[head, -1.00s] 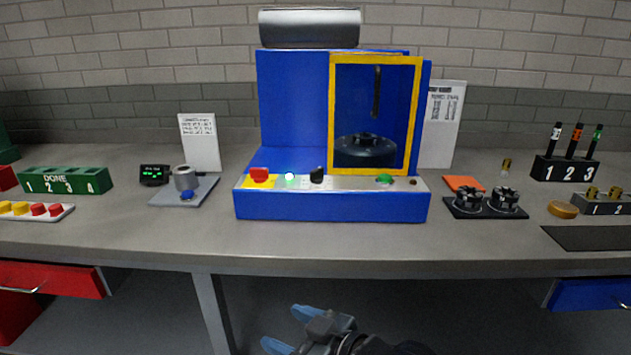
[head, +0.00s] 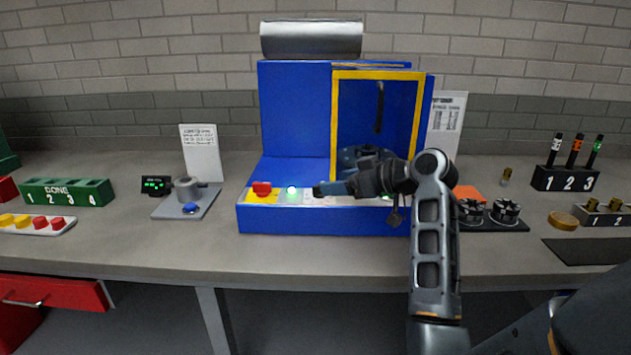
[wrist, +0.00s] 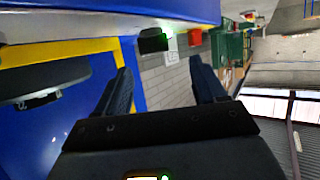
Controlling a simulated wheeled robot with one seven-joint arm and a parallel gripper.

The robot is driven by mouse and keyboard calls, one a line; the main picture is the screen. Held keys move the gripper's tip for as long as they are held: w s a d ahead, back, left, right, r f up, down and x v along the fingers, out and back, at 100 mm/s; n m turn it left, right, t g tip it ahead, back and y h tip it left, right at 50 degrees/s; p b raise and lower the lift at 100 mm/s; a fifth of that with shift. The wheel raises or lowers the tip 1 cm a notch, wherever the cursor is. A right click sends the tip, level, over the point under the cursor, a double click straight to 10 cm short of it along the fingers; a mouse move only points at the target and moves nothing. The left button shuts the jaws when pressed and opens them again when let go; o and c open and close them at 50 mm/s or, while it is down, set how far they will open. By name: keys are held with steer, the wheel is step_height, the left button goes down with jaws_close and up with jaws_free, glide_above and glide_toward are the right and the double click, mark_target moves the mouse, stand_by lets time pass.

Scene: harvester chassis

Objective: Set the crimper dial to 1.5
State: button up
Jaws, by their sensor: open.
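The blue crimper (head: 290,125) stands in the middle of the bench with a pale control strip along its front. The small black crimper dial (head: 317,191) sits on that strip, right of the lit green lamp (head: 292,193). My gripper (head: 330,188) reaches across from the right, with its fingertips by the dial and partly covering it. In the wrist view my gripper (wrist: 165,85) is open and empty. Which value the dial points to is too small to read.
A red button (head: 262,188) sits left of the lamp. The yellow-framed window (head: 334,120) is behind my arm. A grey device with a blue button (head: 190,208) and a green-lit display (head: 156,185) stand left. Two black chucks (head: 505,211) stand right. The front bench edge is clear.

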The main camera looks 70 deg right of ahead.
steer(key=shift+s+d, duration=0.15)
steer(key=shift+d, duration=0.2)
steer(key=p+x, duration=0.1)
steer(key=x, duration=0.6)
steer(key=shift+d+f, duration=0.1)
steer(key=shift+f, duration=0.15)
steer(key=shift+c, duration=0.2)
steer(key=c, duration=0.9)
